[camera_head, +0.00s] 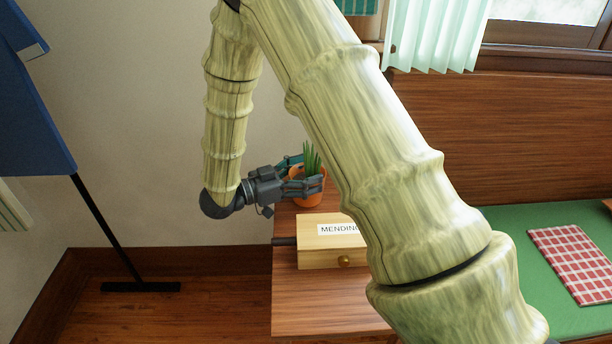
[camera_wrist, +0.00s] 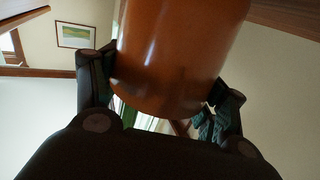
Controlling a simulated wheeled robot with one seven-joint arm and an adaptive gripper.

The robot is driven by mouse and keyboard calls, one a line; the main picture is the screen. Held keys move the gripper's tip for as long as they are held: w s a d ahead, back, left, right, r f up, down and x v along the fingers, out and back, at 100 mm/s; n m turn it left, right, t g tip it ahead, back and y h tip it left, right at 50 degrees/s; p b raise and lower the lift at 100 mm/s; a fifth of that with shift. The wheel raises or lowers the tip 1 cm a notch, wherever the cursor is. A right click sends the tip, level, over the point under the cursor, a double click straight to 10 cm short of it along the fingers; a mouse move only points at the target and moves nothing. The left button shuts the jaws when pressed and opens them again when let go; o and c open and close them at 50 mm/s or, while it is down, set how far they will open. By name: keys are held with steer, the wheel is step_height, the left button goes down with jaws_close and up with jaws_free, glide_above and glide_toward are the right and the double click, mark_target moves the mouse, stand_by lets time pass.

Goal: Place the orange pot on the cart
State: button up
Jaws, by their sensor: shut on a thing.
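The orange pot (camera_head: 311,198) holds a plant with upright green leaves (camera_head: 312,158). In the head view it looks upright, at the far end of a wooden top (camera_head: 320,302). My gripper (camera_head: 308,180) reaches it from the left and is shut on its sides. In the wrist view the pot (camera_wrist: 180,55) fills the upper middle between the two fingers of my gripper (camera_wrist: 163,88). My arm hides part of the wooden top and its right side. I cannot tell whether the pot touches the top, or whether this top is the cart.
A wooden box labelled "MENDING" (camera_head: 322,248) stands on the wooden top, just in front of the pot. A green bench seat (camera_head: 520,255) with a red checked cloth (camera_head: 575,262) is at the right. A dark stand (camera_head: 108,225) with blue cloth is at the left.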

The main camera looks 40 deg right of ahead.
stand_by(0.3)
steer(key=o, duration=1.3)
steer(key=shift+c, duration=0.2)
steer(key=shift+o, duration=1.2)
